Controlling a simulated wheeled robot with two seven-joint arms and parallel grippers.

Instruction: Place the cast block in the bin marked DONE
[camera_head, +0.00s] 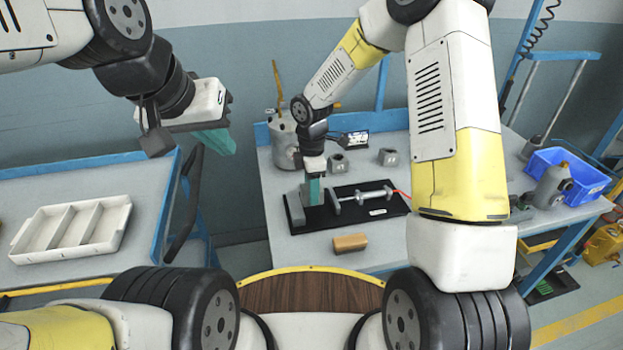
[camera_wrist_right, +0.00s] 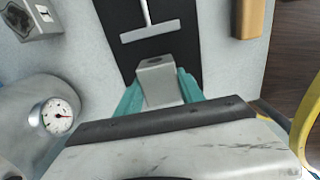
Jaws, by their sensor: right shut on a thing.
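My right gripper (camera_head: 313,190) reaches down to the left end of a black board (camera_head: 375,211) on the middle bench. In the right wrist view its teal fingers (camera_wrist_right: 158,92) are shut on a grey metal block (camera_wrist_right: 157,70), which seems to be the cast block. The block is over the board; whether it touches the board I cannot tell. A blue bin (camera_head: 588,190) stands at the bench's right end. I can read no DONE mark on any container.
A metal bar piece (camera_head: 360,196) lies on the board. Two grey blocks (camera_head: 388,156) and a gauge tank (camera_head: 284,142) stand behind. A tan block (camera_head: 349,243) lies in front. A white divided tray (camera_head: 72,228) is on the left table. A grey bottle-like item (camera_head: 552,186) stands by the bin.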

